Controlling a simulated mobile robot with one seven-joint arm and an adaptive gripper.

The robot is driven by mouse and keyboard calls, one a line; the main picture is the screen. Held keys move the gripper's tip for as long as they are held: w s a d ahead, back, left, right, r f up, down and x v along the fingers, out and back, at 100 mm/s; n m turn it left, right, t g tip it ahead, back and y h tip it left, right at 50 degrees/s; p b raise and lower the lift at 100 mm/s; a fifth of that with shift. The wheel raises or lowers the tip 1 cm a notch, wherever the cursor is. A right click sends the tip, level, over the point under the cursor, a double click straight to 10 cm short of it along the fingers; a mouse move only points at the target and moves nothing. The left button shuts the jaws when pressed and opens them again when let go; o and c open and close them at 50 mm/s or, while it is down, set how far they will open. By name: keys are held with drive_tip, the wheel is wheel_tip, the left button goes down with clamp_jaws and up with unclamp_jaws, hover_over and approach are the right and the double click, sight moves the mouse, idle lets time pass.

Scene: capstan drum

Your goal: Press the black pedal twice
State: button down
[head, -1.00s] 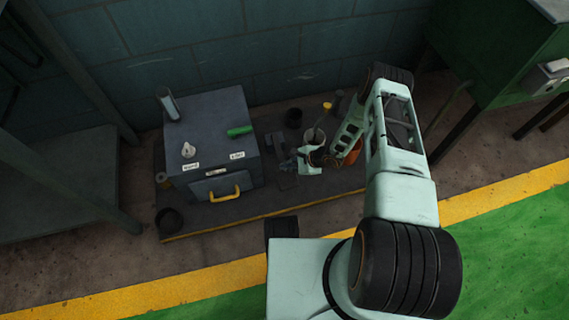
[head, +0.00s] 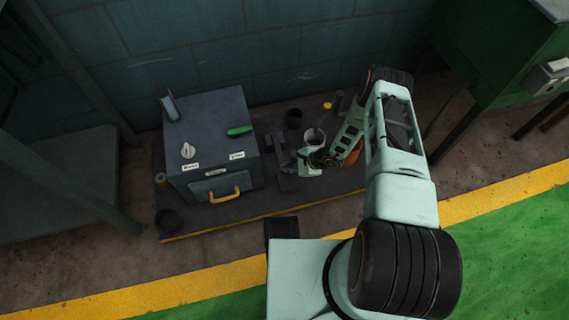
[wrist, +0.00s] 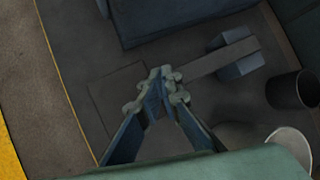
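A dark pedal-like bar (wrist: 212,60) runs from a blue-grey block (wrist: 236,66) toward my fingertips in the wrist view. I take it for the black pedal; it also shows in the head view (head: 278,149), beside the grey box. My gripper (wrist: 160,82) points down over the dark platform with its fingertips together and nothing visible between them. In the head view my gripper (head: 286,168) is at the bar's near end. The fingertips partly hide that end, and I cannot tell whether they touch it. A flat dark square (wrist: 112,92) lies left of the fingertips.
The grey box (head: 215,140) with a yellow handle (head: 225,195), white knob and green handle stands to the left. A dark cup (head: 293,119) and a light-rimmed pot (head: 315,137) stand close behind my gripper. The platform's yellow front edge (head: 205,231) is clear.

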drive_tip(key=shift+s+d+f, duration=0.2)
drive_tip(key=shift+s, duration=0.3)
drive_tip(key=shift+w+a+r+p, duration=0.1)
drive_tip(key=shift+w+r+p, duration=0.1)
drive_tip(key=shift+r+p, duration=0.6)
drive_tip(key=shift+w+d+r+p, duration=0.15)
drive_tip(key=shift+r+p, duration=0.5)
drive_tip(key=shift+r, duration=0.4)
drive_tip(key=shift+w+a+r+p, duration=0.15)
drive_tip(key=shift+w+r+p, duration=0.05)
drive_tip(key=shift+r+p, duration=0.6)
drive_tip(key=shift+w+a+r, duration=0.1)
drive_tip(key=shift+w+r, duration=0.15)
drive_tip(key=shift+r, duration=0.2)
drive_tip(key=shift+r, duration=0.1)
drive_tip(key=r+p, duration=0.1)
drive_tip(key=r, duration=0.1)
drive_tip(key=w+r+p, duration=0.1)
drive_tip(key=r+p, duration=0.1)
drive_tip(key=shift+w+a+r, duration=0.1)
drive_tip(key=shift+a+r, duration=0.1)
drive_tip(key=shift+r, duration=0.2)
drive_tip(key=shift+w+r, duration=0.1)
